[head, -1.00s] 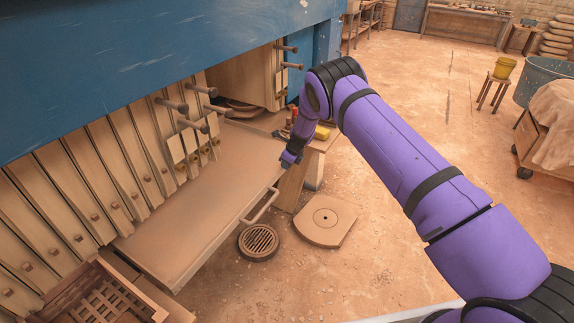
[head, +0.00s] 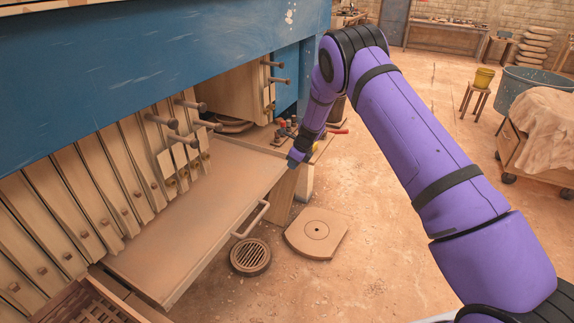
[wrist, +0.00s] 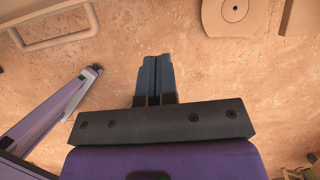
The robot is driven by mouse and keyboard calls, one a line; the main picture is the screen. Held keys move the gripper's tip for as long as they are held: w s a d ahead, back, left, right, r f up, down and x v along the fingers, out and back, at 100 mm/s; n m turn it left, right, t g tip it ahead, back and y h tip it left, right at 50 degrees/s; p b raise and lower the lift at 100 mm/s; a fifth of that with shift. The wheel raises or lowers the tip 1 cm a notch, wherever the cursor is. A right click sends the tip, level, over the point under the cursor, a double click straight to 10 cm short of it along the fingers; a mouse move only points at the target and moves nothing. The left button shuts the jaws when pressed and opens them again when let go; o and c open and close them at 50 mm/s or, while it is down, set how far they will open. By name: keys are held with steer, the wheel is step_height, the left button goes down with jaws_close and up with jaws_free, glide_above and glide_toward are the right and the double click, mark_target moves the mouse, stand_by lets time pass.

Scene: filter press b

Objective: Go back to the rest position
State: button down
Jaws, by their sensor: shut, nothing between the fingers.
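My gripper (head: 296,161) hangs at the end of my purple arm, above the far right corner of the flat tray (head: 205,215) of the filter press in the head view. In the wrist view my gripper (wrist: 155,78) has its two dark fingers side by side and closed, with nothing held. Below the fingers is bare dusty floor (wrist: 185,50). The tray's handle (head: 250,220) is below and to the left of my gripper. It also shows at the upper left of the wrist view (wrist: 52,38).
The blue press beam (head: 150,65) and filter plates (head: 95,190) stand on the left. A low stand with tools (head: 300,135) is behind my gripper. A square slab (head: 317,233) and round grate (head: 250,257) lie on the floor. Floor to the right is mostly free.

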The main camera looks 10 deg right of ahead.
steer(key=s+d+r+n, duration=0.1)
steer(key=s+r+n, duration=0.2)
steer(key=r, duration=0.7)
steer(key=s+d+r+n, duration=0.2)
steer(key=s+r+n, duration=0.1)
steer(key=r, duration=0.8)
steer(key=s+d+r+n+t, duration=0.1)
steer(key=s+r+n, duration=0.2)
steer(key=s+r, duration=0.45)
steer(key=s+d+r+n, duration=0.2)
steer(key=s+r+n, duration=0.1)
steer(key=s+r, duration=0.4)
steer(key=s+d+r+n+h, duration=0.1)
steer(key=s+r+n, duration=0.25)
steer(key=s, duration=0.45)
steer(key=s+d+r+n, duration=0.2)
steer(key=s+r+n, duration=0.1)
steer(key=s+r, duration=0.3)
steer(key=s+d+f+n+h, duration=0.1)
steer(key=s+n, duration=0.2)
steer(key=s, duration=0.7)
steer(key=s+d+f+n+t+h, duration=0.1)
steer(key=s+n, duration=0.3)
steer(key=s, duration=0.6)
steer(key=shift+d+t+h, duration=0.3)
steer(key=shift+d, duration=0.3)
